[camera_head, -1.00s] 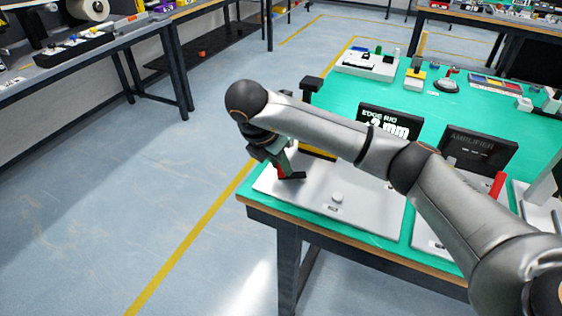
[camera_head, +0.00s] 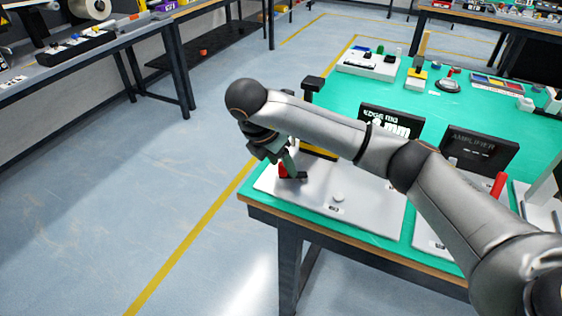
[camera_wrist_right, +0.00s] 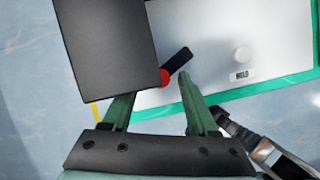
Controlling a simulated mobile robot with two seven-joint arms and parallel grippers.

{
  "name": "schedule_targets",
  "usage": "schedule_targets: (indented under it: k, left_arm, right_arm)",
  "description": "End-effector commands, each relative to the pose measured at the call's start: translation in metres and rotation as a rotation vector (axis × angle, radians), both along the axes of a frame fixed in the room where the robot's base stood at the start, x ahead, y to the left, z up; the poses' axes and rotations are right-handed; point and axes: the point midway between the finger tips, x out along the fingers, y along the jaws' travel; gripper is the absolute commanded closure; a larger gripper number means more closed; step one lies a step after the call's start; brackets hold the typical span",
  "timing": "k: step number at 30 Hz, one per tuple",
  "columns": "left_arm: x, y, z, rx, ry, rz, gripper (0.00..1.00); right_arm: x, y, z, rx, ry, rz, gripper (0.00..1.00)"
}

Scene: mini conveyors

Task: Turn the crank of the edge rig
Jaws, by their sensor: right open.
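The edge rig has a pale base plate (camera_head: 365,202) at the table's near-left corner and a black display (camera_head: 391,121) behind it. My right gripper (camera_head: 288,168) reaches down over the plate's left end. The crank has a red handle (camera_head: 283,172) and a short black arm (camera_head: 298,176). In the right wrist view the open green fingers (camera_wrist_right: 157,89) are apart, with the red handle (camera_wrist_right: 165,77) close to their tips. The black crank arm (camera_wrist_right: 180,60) points up and right. My left gripper is out of view.
A white knob (camera_wrist_right: 242,54) beside a HOLD label stands on the plate. A black post (camera_head: 312,86) rises behind the rig. The amplifier display (camera_head: 480,150) and a red lever (camera_head: 498,184) are to the right. Open floor lies left of the table.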

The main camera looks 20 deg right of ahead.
Motion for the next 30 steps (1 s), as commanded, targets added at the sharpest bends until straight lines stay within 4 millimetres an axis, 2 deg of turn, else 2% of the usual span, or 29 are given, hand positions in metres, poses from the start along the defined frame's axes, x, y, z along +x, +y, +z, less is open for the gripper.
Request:
schedule_targets:
  k: [5,8,15,21,25,30]
  left_arm:
    - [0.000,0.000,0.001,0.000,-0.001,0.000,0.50]
    - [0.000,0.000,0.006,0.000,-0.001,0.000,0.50]
    - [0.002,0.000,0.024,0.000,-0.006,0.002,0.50]
    - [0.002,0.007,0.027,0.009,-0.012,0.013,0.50]
    - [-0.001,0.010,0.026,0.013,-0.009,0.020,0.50]
    - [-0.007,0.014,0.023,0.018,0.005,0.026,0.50]
  right_arm:
    - [0.000,0.000,0.001,0.000,0.001,0.000,0.41]
    - [-0.001,0.002,0.010,-0.001,-0.002,0.002,0.41]
    - [-0.007,0.018,0.056,-0.003,-0.005,0.002,0.41]
    - [-0.013,0.033,0.092,-0.002,-0.005,0.002,0.41]
    - [-0.016,0.040,0.107,-0.001,-0.003,0.002,0.41]
    - [-0.018,0.044,0.115,-0.001,0.000,0.000,0.41]
